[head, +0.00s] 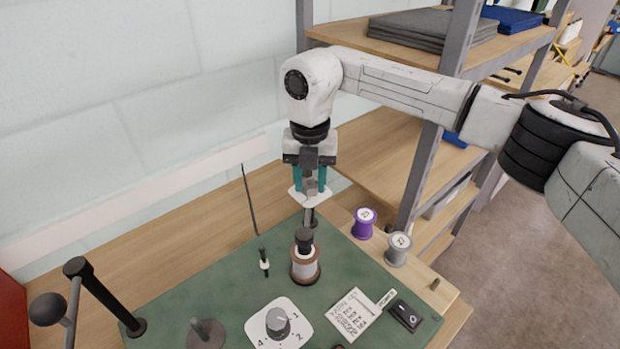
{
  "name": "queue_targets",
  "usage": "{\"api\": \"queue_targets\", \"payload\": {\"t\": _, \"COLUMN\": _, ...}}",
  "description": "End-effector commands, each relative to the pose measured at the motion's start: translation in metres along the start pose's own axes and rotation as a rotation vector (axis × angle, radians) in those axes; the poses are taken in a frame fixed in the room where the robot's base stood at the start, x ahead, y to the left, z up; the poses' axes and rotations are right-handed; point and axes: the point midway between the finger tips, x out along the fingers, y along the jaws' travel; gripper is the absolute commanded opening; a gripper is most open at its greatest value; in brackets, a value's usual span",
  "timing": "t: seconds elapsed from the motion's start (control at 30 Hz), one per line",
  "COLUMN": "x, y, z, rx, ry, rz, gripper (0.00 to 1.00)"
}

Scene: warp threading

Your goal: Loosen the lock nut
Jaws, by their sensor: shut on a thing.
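My gripper (311,188) points down at the back of the green work surface, with its two teal fingers closed on a small grey piece (312,187). The piece appears to be the lock nut, though the fingers hide part of it and its shape is too small to make out. A white plate (297,197) shows around the fingertips, and a short dark post (309,217) stands just below it. I cannot tell whether the nut has turned.
A brown-and-white spool with a dark top (304,265) stands just in front of my gripper. Purple (364,223) and grey (398,249) spools stand to the right. A dial with a grey knob (278,322), a note card (353,315) and a black switch (405,315) lie nearer. Shelves rise behind, right.

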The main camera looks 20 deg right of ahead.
Motion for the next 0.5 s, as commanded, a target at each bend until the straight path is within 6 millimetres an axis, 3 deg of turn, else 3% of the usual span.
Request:
{"api": "queue_targets", "payload": {"t": 0.03, "x": -0.0015, "y": 0.0004, "z": 0.0006, "rx": -0.001, "ry": -0.003, "rz": 0.002, "gripper": 0.06}}
{"api": "queue_targets", "payload": {"t": 0.07, "x": -0.0015, "y": 0.0004, "z": 0.0007, "rx": -0.001, "ry": -0.003, "rz": 0.002, "gripper": 0.38}}
{"api": "queue_targets", "payload": {"t": 0.1, "x": -0.0014, "y": 0.0005, "z": 0.0006, "rx": -0.001, "ry": -0.003, "rz": 0.002, "gripper": 0.42}}
{"api": "queue_targets", "payload": {"t": 0.3, "x": -0.0007, "y": 0.0003, "z": 0.0003, "rx": 0.000, "ry": -0.002, "rz": 0.001, "gripper": 0.61}}
{"api": "queue_targets", "payload": {"t": 0.5, "x": -0.0004, "y": 0.0002, "z": 0.0002, "rx": 0.000, "ry": -0.001, "rz": 0.000, "gripper": 0.62}}
